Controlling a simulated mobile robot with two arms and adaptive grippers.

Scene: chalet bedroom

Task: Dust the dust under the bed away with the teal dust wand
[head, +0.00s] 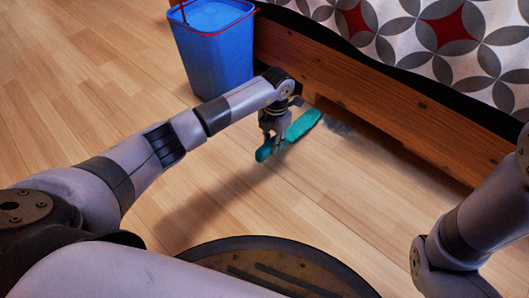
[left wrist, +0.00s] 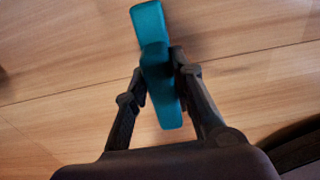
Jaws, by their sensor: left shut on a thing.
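The teal dust wand (head: 303,124) is held low over the wooden floor beside the bed. My left gripper (head: 275,143) is shut on it, and one end of the wand points toward the gap under the bed frame. In the left wrist view the wand (left wrist: 148,28) sits between the two fingers of my left gripper (left wrist: 160,72). A grey patch of dust (head: 341,127) lies on the floor at the bed's lower edge, just past the wand's far end. My right gripper is out of view; only part of my right arm shows.
The bed (head: 380,95) has a wooden side rail and a patterned cover. A blue bin (head: 215,55) with a red handle stands against the bed, behind my left forearm. The floor (head: 90,90) at the left is clear.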

